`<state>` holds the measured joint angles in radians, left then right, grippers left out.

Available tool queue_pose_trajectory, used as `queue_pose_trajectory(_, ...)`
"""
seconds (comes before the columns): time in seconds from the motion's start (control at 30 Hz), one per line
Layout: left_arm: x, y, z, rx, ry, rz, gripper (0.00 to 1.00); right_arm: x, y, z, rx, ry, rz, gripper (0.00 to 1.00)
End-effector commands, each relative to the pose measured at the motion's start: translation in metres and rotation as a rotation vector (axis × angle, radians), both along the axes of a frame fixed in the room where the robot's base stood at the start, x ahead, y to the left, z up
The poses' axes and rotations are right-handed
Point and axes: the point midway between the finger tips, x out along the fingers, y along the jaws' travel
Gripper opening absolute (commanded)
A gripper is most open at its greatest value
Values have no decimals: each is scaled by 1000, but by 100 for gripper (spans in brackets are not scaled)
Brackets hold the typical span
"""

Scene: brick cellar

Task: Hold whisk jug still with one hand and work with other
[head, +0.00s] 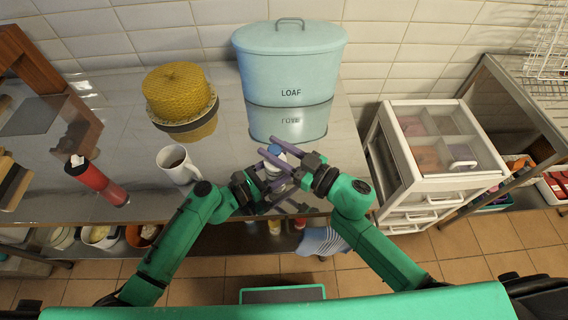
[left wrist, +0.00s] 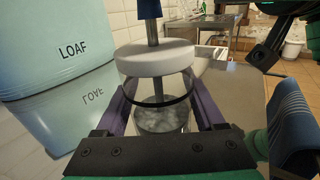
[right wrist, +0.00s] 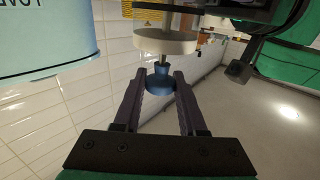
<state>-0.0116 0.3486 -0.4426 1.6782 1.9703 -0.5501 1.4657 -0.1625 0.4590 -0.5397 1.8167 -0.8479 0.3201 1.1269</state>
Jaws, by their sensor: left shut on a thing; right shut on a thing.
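The whisk jug (head: 273,170) stands near the table's front edge, largely hidden by my fingers in the head view. In the left wrist view it is a clear jug (left wrist: 160,112) with a thick white lid, a metal shaft and a blue knob on top. My left gripper (left wrist: 162,100) is shut around the clear body, one finger on each side, below the lid. My right gripper (right wrist: 160,77) is shut on the blue knob (right wrist: 160,85) at the shaft's end, above the lid. The knob also shows in the head view (head: 274,149).
A blue LOAF bin (head: 290,75) stands behind the jug. A white drawer unit (head: 405,150) stands right, beyond the table's edge.

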Motion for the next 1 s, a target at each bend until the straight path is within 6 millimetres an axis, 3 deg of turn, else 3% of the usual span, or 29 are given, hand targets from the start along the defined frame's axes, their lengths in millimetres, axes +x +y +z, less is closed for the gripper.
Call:
queue_pose_trajectory(0.27, 0, 0, 0, 2, -1, -1, 6, 1, -1, 3, -2, -2, -3, 10)
queue_pose_trajectory(0.87, -1, 0, -1, 1, 0, -2, 6, 2, -1, 41, -2, -5, -2, 10)
queue_pose_trajectory(1.0, -1, 0, -1, 1, 0, -2, 6, 2, -1, 37, 0, -1, -4, 10)
